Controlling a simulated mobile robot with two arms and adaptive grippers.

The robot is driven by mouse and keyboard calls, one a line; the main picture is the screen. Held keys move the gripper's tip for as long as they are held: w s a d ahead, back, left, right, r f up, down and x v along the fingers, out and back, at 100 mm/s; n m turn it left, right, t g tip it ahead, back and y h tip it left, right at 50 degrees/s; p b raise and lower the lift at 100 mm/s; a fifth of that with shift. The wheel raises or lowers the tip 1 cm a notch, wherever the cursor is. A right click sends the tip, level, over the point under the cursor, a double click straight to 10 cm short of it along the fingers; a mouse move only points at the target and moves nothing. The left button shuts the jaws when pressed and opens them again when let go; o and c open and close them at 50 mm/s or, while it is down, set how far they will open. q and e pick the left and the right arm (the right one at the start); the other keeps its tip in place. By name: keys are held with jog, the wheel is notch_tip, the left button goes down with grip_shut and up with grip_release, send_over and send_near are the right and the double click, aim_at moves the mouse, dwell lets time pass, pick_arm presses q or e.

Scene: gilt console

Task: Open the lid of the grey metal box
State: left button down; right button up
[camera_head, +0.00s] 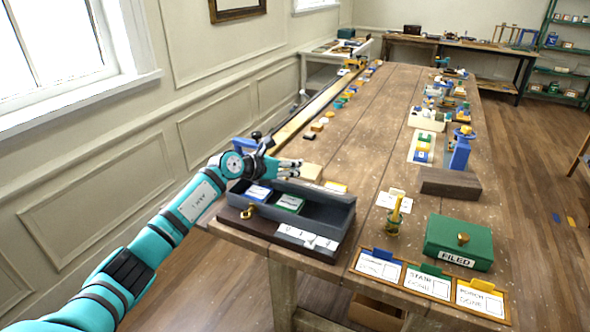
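The grey metal box (327,213) sits on a dark brown base at the near left end of the wooden table. Its top looks open. Inside lie a blue block (258,192) and a green block (289,203), each with a white label. A separate lid cannot be made out clearly. My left gripper (297,170) is above and behind the box's back edge, its fingers pointing right. The fingers look spread, with nothing seen between them. Whether they touch the box is unclear. My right gripper is not in view.
A brass padlock (247,212) and white number tiles (307,238) are at the box's front. A dark wooden block (450,184) lies behind. The table's middle is clear.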

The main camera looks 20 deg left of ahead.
pick_arm(q)
jog(key=c, duration=2)
grip_release()
jog(key=shift+a+r, duration=0.35)
jog(key=shift+r, duration=0.15)
jog(key=shift+c, duration=0.2)
jog(key=shift+o, duration=1.3)
jog(key=o, duration=0.7)
jog(key=shift+s+a+f, duration=0.2)
jog(key=shift+a+f, duration=0.05)
jog(key=shift+a, duration=0.15)
jog(key=shift+o, duration=0.2)
jog(key=shift+d, duration=0.25)
jog(key=v, duration=1.2)
jog(key=shift+f, duration=0.1)
